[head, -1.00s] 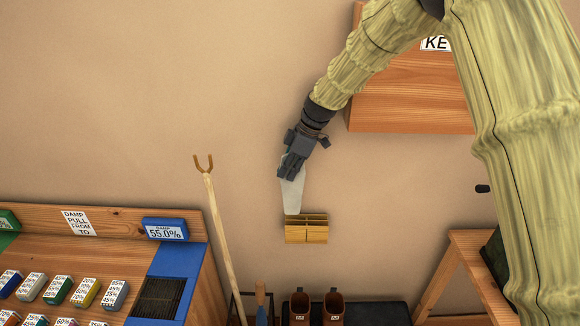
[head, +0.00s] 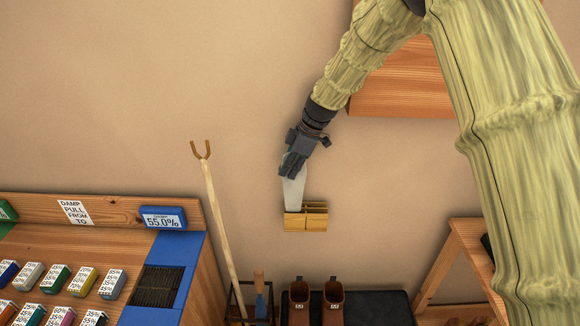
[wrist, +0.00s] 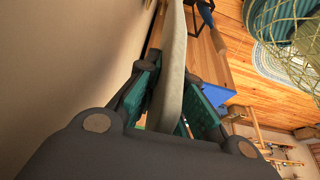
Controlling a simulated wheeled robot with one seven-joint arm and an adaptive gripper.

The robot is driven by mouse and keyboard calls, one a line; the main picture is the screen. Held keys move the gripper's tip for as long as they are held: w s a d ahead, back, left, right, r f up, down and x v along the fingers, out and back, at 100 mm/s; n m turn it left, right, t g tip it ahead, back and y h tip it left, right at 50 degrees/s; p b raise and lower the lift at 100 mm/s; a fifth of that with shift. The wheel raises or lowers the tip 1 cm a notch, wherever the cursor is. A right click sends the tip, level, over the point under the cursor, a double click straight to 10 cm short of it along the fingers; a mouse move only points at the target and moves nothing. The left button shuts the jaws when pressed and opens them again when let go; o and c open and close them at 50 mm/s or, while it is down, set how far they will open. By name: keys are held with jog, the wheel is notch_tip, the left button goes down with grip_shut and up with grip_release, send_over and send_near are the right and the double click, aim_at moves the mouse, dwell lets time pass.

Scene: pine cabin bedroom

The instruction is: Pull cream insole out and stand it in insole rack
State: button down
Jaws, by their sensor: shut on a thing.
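The pale cream insole (head: 293,190) hangs upright from my gripper (head: 293,168). My gripper is shut on its upper end. In the head view the insole's lower end is at the wooden insole rack (head: 306,223) on the wall, at its left side; it seems to be inside the left slot, hidden by the rack's front. In the wrist view the insole (wrist: 172,75) runs up the picture between the green finger pads of my gripper (wrist: 172,100).
A forked wooden stick (head: 217,220) leans left of the rack. Brown boots (head: 300,300) stand on a dark mat below. A bench with labelled blocks and a blue 55.0% display (head: 163,219) is at left. A wooden stand (head: 452,262) is at right. The wall around the rack is clear.

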notch_tip(320, 180, down, 7)
jog(key=b, duration=0.3)
dwell(0.8)
jog(key=c, duration=1.5)
grip_release()
notch_tip(320, 180, up, 10)
jog(key=shift+d, duration=0.1)
